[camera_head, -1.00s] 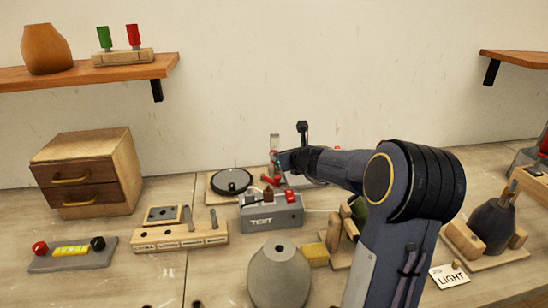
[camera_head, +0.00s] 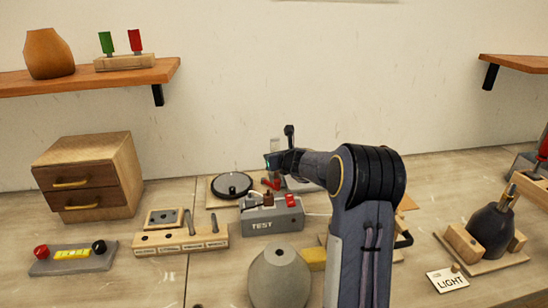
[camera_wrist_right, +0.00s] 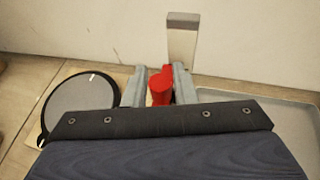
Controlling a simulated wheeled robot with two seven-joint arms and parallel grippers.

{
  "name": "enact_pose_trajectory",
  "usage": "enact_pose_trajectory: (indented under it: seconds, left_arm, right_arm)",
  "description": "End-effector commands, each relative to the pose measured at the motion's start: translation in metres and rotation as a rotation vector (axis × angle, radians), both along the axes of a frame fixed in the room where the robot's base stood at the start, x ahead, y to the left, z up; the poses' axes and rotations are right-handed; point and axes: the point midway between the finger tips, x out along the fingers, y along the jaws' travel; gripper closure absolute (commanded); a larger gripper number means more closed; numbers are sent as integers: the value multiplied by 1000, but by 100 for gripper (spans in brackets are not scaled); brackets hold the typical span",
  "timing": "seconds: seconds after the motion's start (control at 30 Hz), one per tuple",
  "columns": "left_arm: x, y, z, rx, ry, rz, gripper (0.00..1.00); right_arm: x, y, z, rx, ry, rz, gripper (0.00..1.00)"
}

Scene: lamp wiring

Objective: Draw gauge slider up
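The gauge shows as a pale upright metal plate (camera_head: 275,146) behind my right gripper (camera_head: 271,162) in the head view. The plate's upper part (camera_wrist_right: 183,38) stands beyond the fingers in the right wrist view. A red piece (camera_wrist_right: 160,86), perhaps the slider's knob, sits between the two grey fingertips of my right gripper (camera_wrist_right: 160,84) and about fills the gap. Whether the fingers press on it is not clear. My gripper hides the lower part of the plate in the head view. My left gripper is not in view.
A round black disc (camera_head: 231,185) lies to the left. A grey cone-shaped lamp base (camera_head: 279,278) stands nearer. A grey tray (camera_wrist_right: 260,125) lies at right.

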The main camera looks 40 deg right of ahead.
Motion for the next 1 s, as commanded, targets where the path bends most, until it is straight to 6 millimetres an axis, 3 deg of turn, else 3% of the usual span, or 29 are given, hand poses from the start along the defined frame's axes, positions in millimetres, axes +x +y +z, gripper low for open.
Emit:
enact_pose_trajectory:
  seconds: [0.03, 0.17, 0.43, 0.73, 1.0]
  left_arm:
    - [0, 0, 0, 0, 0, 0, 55]
    - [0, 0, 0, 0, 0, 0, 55]
    - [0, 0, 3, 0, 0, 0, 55]
    - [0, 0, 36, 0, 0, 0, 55]
    - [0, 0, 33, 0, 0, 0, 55]
  right_arm:
    - [0, 0, 0, 0, 0, 0, 82]
    - [0, 0, 0, 0, 0, 0, 100]
    - [0, 0, 3, 0, 0, 0, 100]
    - [0, -1, 40, -2, 0, -1, 100]
    - [0, 0, 37, -1, 1, -1, 100]
